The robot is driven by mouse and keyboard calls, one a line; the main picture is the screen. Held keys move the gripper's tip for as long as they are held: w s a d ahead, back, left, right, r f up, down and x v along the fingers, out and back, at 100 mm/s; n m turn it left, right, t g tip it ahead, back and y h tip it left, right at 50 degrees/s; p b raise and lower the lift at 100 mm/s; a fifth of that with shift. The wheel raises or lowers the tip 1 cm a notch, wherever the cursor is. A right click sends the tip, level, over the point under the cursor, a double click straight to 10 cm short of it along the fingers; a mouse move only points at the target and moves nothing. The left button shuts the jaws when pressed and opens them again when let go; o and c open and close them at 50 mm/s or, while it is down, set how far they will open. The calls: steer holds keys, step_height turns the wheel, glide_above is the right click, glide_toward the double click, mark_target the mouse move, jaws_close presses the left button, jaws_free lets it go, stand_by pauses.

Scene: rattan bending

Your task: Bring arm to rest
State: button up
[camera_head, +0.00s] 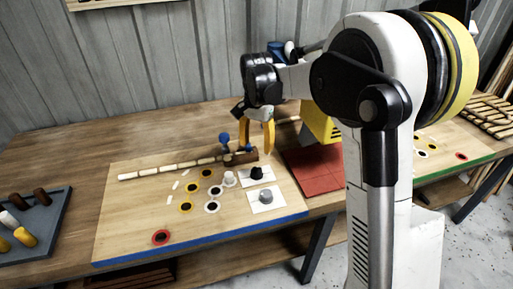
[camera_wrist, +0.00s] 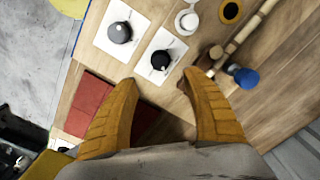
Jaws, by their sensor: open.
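My gripper (camera_head: 258,133) hangs from my bent arm above the right part of the bench, with its yellow fingers pointing down. In the wrist view my gripper (camera_wrist: 170,75) is open, with nothing between the two fingertips. A pale jointed rattan stick (camera_head: 170,167) lies on the light board, with its right end at a dark brown wooden block (camera_head: 240,158). The stick also shows in the wrist view (camera_wrist: 243,38), beyond the right finger. A blue knob (camera_head: 224,138) stands by the block; a blue knob also shows in the wrist view (camera_wrist: 246,78).
The light board (camera_head: 125,220) has several ringed holes and a white peg (camera_head: 229,179). Two white cards hold a black knob (camera_head: 257,173) and a grey knob (camera_head: 266,196). A red mat (camera_head: 312,170) lies right. A grey tray (camera_head: 62,222) holds several short pegs at left.

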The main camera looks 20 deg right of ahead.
steer(key=s+r+n+t, duration=0.25)
steer(key=s+r, duration=0.25)
steer(key=s, duration=0.4)
steer(key=s+r+n+t, duration=0.2)
steer(key=s+r+n, duration=0.2)
steer(key=s, duration=0.5)
steer(key=s+f+n+t, duration=0.2)
steer(key=s, duration=0.6)
steer(key=shift+f+t, duration=0.3)
steer(key=shift+t, duration=0.05)
